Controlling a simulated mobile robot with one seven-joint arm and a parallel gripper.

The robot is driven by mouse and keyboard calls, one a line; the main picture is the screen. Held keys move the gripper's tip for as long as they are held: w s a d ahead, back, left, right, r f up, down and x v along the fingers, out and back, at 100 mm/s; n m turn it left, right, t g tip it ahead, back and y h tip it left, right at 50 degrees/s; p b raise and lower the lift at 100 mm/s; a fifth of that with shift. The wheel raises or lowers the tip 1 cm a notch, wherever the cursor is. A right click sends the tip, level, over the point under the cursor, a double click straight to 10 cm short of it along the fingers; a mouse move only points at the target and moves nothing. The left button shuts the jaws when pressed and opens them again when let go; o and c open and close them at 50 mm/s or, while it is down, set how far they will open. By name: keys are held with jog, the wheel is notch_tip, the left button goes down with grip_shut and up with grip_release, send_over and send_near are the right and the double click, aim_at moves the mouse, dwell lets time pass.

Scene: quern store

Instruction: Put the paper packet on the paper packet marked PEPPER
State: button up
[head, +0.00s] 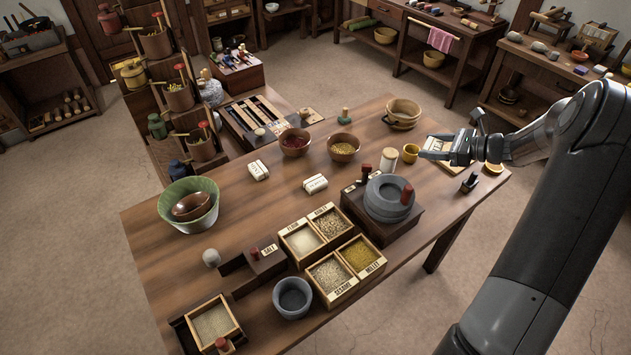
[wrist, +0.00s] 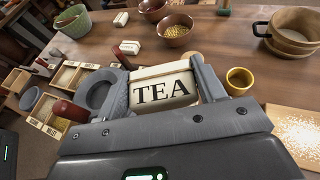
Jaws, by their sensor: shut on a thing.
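My gripper (head: 440,148) is shut on a cream paper packet marked TEA (wrist: 165,88) and holds it above the right end of the table. The TEA packet lies between the two fingers in the wrist view. Two white packets lie on the table to the left of my gripper: one near the middle (head: 315,184), and one further left (head: 258,170). They also show in the wrist view, the nearer one (wrist: 130,47) and the farther one (wrist: 121,19). Their lettering is too small to read, so I cannot tell which is marked PEPPER.
A grey stone quern (head: 388,198) stands between the gripper and the front bins (head: 330,255). A yellow cup (head: 410,153) and a cream jar (head: 388,160) stand just left of the gripper. Bowls (head: 343,148) stand behind the packets. Bare wood surrounds the packets.

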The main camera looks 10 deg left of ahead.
jog(key=w+a+n+g+y, duration=0.1)
jog(key=a+n+g, duration=0.4)
jog(key=a, duration=1.3)
jog(key=n+g+h, duration=0.1)
jog(key=n+g, duration=0.3)
jog(key=g, duration=0.1)
send_over(315, 181)
notch_tip(315, 181, down, 15)
jog(key=shift+d+f, duration=0.1)
jog(key=shift+f, duration=0.05)
jog(key=shift+f, duration=0.1)
jog(key=o, duration=1)
